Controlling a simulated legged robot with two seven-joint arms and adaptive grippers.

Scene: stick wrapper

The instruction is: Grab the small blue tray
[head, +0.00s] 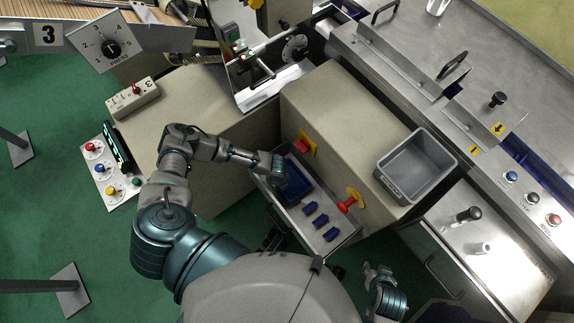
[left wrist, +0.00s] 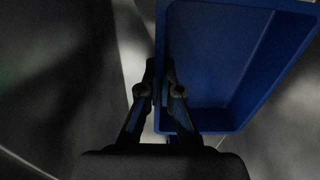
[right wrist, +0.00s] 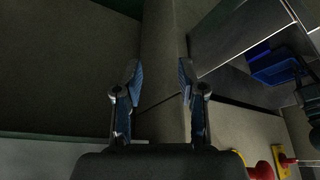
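The small blue tray (head: 298,186) lies in the open metal drawer, in front of the beige cabinet. In the left wrist view the blue tray (left wrist: 225,60) fills the upper right. My left gripper (left wrist: 160,75) has its fingers close together on the tray's left wall, one finger on each side of it. In the head view its fingertips are hidden by the hand. My right gripper (right wrist: 158,75) is open and empty. In the head view the right gripper (head: 372,268) is low at the right, apart from the drawer. The blue tray (right wrist: 273,66) also shows in the right wrist view.
Several small blue pieces (head: 315,214) lie in the drawer (head: 340,240) beside the tray. A red handle (head: 350,200) sticks out right of the drawer. A grey bin (head: 416,165) stands on the beige cabinet (head: 335,125). Metal machine panels fill the right side.

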